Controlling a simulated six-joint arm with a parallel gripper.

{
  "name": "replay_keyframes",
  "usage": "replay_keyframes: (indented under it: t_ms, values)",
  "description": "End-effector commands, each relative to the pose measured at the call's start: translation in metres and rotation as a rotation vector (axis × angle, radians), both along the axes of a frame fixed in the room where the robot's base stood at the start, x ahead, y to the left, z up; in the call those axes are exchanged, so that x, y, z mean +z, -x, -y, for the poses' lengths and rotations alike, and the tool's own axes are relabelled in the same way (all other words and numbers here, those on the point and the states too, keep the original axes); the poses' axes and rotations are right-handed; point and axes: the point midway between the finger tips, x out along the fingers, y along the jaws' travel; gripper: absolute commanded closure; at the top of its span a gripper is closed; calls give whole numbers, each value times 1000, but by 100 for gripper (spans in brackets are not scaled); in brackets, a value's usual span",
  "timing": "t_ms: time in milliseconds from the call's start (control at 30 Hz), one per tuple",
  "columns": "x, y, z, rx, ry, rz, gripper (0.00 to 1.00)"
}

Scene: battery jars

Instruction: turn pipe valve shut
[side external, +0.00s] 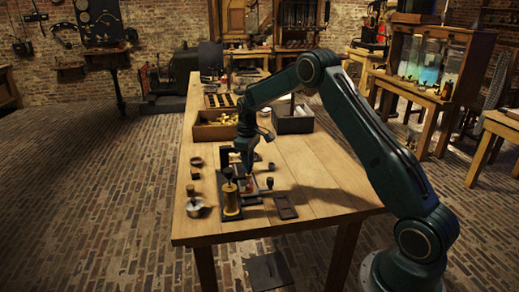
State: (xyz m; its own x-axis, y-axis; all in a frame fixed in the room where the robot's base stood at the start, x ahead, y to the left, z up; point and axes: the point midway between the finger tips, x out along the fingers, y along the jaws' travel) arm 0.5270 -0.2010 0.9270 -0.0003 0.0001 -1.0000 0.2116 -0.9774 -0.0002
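My gripper (248,163) points down over the apparatus on the wooden table, left of the table's middle. It is small and dark here, and I cannot tell whether its fingers are open or shut or touch anything. Below and in front of it stands a brass cylinder (230,197) on a dark base, with a dark knob on top. Small dark fittings (268,183) sit just to its right. I cannot make out for certain which part is the pipe valve; it may be partly hidden by my gripper.
A wooden tray (205,132) with brass pieces and a dark grey box (293,123) stand behind. A round metal dish (195,208) lies near the left edge, and a dark flat tray (286,207) lies right of the apparatus. The table's (325,185) right front is clear.

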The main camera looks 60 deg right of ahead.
Motion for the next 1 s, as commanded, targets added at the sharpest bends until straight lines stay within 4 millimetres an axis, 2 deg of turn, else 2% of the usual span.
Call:
replay_keyframes:
  t_ms: [33, 100, 567, 767, 1000]
  values:
    - [1, -1, 0, 1, 0, 3, 65]
    - [1, -1, 0, 1, 1, 2, 53]
    - [5, -1, 0, -1, 1, 2, 53]
    - [23, -1, 0, -1, 1, 3, 53]
    - [61, -1, 0, -1, 2, 5, 53]
